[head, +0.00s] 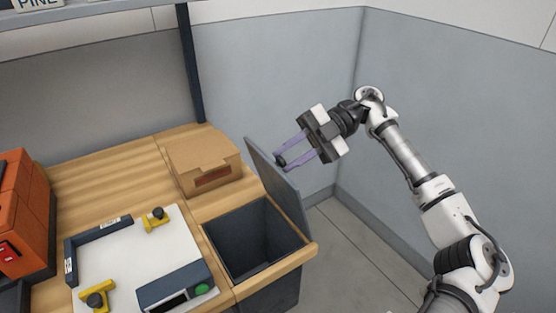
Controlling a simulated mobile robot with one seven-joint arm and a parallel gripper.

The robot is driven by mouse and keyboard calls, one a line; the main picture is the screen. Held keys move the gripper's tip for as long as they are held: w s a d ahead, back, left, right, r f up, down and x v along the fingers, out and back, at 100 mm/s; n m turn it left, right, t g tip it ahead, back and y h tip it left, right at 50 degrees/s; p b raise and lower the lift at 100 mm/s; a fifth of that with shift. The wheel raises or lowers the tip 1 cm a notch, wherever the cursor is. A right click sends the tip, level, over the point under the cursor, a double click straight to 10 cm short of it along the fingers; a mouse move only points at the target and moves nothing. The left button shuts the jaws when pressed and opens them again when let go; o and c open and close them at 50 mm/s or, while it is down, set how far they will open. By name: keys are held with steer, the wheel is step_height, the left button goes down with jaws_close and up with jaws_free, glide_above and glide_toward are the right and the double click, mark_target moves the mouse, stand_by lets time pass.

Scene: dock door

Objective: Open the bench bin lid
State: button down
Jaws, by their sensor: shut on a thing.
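The bench bin (235,262) is a dark grey box set into the right front of the wooden bench, and its inside looks empty. Its lid (284,190) stands raised, roughly upright, along the bin's right side. My gripper (289,163) reaches in from the upper right with two purple fingers. The fingers are shut on a small dark knob (281,160) by the lid's upper edge. The knob is partly hidden between the fingertips.
A cardboard box (203,161) sits on the bench behind the bin. A white board with yellow clamps (98,295) and a dark device with a green button (201,289) lie to the left. An orange case (22,215) stands far left. Grey walls close the right.

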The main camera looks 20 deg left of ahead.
steer(key=shift+w+d+f+g+y, duration=0.15)
steer(key=shift+w+d+g+y, duration=0.65)
steer(key=shift+w, duration=0.25)
steer(key=shift+d, duration=0.1)
steer(key=shift+h, duration=0.3)
steer(key=c, duration=1.2)
jaws_free()
step_height(320, 180, up, 20)
steer(key=b, duration=0.2)
